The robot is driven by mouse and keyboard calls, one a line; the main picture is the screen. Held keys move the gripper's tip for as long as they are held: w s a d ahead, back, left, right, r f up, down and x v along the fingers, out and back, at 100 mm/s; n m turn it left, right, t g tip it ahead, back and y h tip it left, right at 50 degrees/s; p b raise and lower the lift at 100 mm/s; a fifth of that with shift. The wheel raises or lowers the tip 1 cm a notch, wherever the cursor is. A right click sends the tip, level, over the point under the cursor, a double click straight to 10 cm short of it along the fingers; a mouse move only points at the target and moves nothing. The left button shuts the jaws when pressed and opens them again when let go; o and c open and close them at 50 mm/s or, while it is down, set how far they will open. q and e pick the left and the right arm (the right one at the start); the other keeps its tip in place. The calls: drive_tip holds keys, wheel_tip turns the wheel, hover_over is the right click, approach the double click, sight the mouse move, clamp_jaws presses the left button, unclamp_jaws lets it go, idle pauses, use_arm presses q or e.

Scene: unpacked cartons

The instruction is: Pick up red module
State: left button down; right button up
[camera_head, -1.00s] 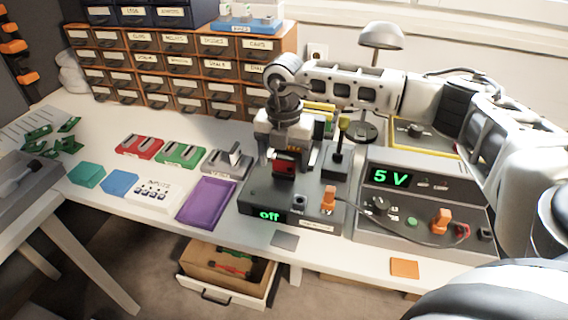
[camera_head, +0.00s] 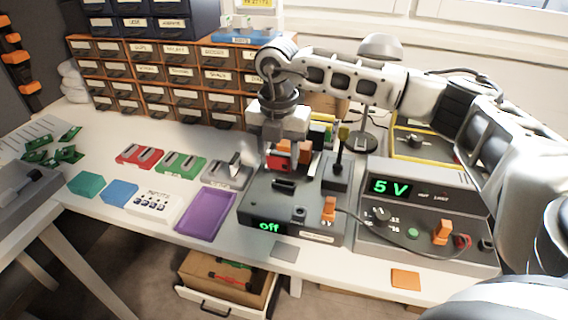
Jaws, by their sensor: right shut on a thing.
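The red module (camera_head: 279,162) is a small red block between the fingers of my right gripper (camera_head: 282,158). My right gripper is shut on it and holds it above the dark grey test box (camera_head: 268,207), whose display reads "off". The module appears clear of the box, and a dark slot (camera_head: 285,186) shows on the box top below it. The fingers and the module's rear are partly hidden by the gripper body. My left gripper is not in view.
A red tray (camera_head: 140,156), a green tray (camera_head: 183,163) and a grey holder (camera_head: 226,174) stand to the left. A purple tray (camera_head: 205,214) lies in front. A lever (camera_head: 340,150) rises just right of the gripper. The 5 V power supply (camera_head: 425,215) stands further right.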

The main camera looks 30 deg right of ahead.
drive_tip(key=s+a+r+b, duration=0.1)
drive_tip(key=s+a+r, duration=0.2)
drive_tip(key=a+r, duration=0.5)
drive_tip(key=a, duration=0.4)
drive_tip(key=shift+s, duration=0.15)
